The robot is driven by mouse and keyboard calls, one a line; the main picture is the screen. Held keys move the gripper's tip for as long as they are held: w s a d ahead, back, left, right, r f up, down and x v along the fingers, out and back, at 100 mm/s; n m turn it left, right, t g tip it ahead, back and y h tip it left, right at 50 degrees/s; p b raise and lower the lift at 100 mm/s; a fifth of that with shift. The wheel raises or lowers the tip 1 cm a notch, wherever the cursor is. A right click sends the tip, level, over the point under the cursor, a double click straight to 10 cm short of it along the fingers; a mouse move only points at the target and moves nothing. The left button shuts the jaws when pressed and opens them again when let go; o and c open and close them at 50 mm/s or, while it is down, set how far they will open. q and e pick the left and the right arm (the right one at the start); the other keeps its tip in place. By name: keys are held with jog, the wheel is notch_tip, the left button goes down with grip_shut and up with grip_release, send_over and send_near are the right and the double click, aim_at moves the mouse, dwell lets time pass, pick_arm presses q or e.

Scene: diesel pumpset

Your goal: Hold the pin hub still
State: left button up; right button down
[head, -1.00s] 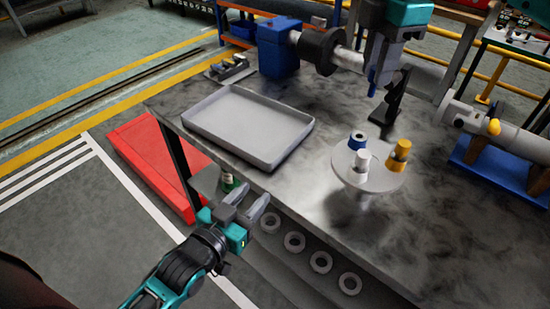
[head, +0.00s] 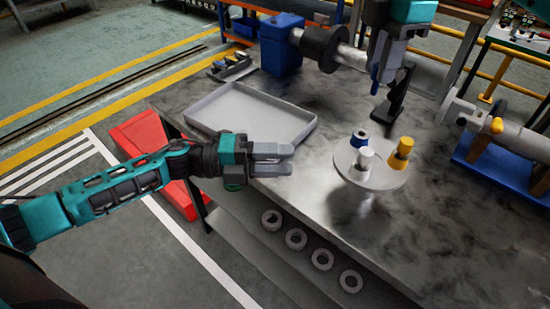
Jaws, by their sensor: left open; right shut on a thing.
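The pin hub is a pale round disc (head: 372,180) on a short stem above the grey table. It carries a blue-ringed pin (head: 359,140), a white pin (head: 364,159) and a yellow pin (head: 400,153). My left gripper (head: 292,160) is open and empty, left of the hub, its fingers pointing toward it with a clear gap. It is over the table's front edge, by the tray. My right gripper (head: 384,62) is behind the hub, pointing down, shut on a narrow blue thing (head: 376,72). Its jaws are partly hidden, and I cannot tell what the blue thing is.
A grey tray (head: 195,115) lies left on the table. A shaft with a blue block (head: 279,50) and dark collar stands behind. A black stand (head: 394,97) is near my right gripper. Grey rings (head: 296,239) sit on a lower shelf.

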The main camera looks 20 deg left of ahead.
aim_at(334, 161)
pick_arm(q)
jog(key=x, duration=1.1)
jog(key=shift+w+d, duration=0.1)
jog(key=shift+d, duration=0.1)
grip_shut()
dwell(1.0)
jog(key=shift+c, duration=0.8)
grip_release()
grip_shut()
dwell(1.1)
